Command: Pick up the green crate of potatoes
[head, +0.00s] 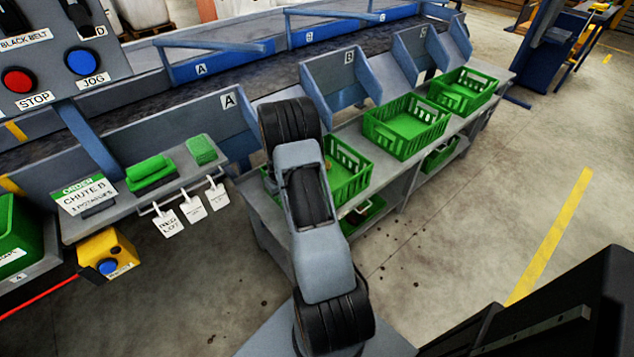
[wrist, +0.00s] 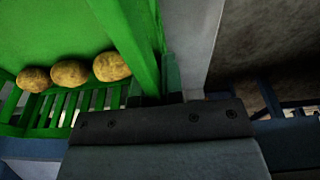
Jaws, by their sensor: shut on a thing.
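The green crate of potatoes (wrist: 127,32) fills the upper left of the wrist view. Three potatoes (wrist: 70,73) lie in a row inside it, beside its slatted wall. My gripper (wrist: 156,82) is shut on the crate's wall, with a finger on each side. In the head view the crate (head: 350,172) sits on the grey bench under chute A, partly hidden behind my arm. My gripper is hidden there by the arm.
Two more green crates (head: 406,127) (head: 462,92) stand farther right on the bench (head: 385,168). Other green crates (head: 441,154) are on the lower shelf. A control panel (head: 60,60) and order shelf (head: 125,200) are at left. The floor (head: 450,250) at right is clear.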

